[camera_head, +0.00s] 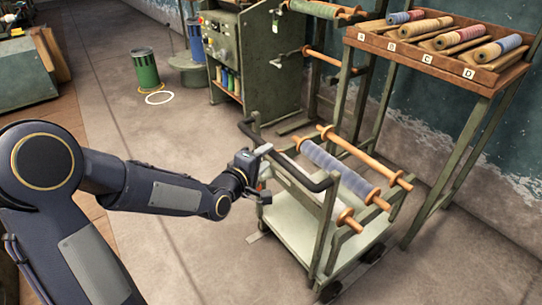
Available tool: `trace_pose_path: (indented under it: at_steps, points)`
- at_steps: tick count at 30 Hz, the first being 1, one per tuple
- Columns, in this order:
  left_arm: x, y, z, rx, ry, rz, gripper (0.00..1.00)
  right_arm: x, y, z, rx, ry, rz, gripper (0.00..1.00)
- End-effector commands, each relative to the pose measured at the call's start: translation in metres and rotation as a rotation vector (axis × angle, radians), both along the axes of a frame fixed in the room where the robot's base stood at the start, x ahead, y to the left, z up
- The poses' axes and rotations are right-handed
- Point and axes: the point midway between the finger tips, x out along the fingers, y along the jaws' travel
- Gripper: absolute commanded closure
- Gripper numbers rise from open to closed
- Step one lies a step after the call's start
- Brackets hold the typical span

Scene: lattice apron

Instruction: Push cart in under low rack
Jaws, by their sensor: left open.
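The cart (290,225) is a green-framed trolley with a pale lower deck, black wheels and a black handle bar (286,163) on its near left side. It carries wooden rollers, one wrapped in blue-grey material (338,170). The rack (432,57) stands behind it to the right, a wooden tray on tall green legs with open floor below. The cart is in front of and left of the rack legs. My left gripper (264,174) is open at the handle bar; whether it touches the bar is unclear. My right gripper is out of view.
The rack tray holds several wrapped rolls above labels A to D. A green machine cabinet (245,62) stands behind the cart. A green bin (146,69) and a white ring (159,97) are on the floor at the back left. Floor left of the cart is clear.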

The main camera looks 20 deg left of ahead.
Motion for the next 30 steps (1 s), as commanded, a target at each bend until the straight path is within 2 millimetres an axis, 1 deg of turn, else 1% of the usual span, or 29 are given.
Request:
trace_pose_path:
  at_steps: [1,6,10,15,22,23,30]
  points:
    - [0.008,-0.003,-0.002,0.001,0.001,-0.003,0.59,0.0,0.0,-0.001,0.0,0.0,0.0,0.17]
    - [0.035,-0.011,-0.008,0.002,0.002,-0.002,0.59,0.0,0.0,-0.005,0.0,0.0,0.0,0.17]
    - [0.05,-0.014,-0.01,0.003,0.0,-0.001,0.59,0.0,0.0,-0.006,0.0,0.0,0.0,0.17]
    - [0.059,-0.016,-0.011,0.004,0.002,0.0,0.59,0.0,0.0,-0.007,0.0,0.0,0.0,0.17]
    - [0.06,-0.016,-0.011,0.005,0.002,0.0,0.59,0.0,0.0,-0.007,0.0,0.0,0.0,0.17]
    - [0.06,-0.016,-0.011,0.005,0.002,0.0,0.61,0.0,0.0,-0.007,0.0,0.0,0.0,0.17]
    - [0.06,-0.016,-0.011,0.005,0.002,0.0,0.93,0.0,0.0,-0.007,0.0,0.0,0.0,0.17]
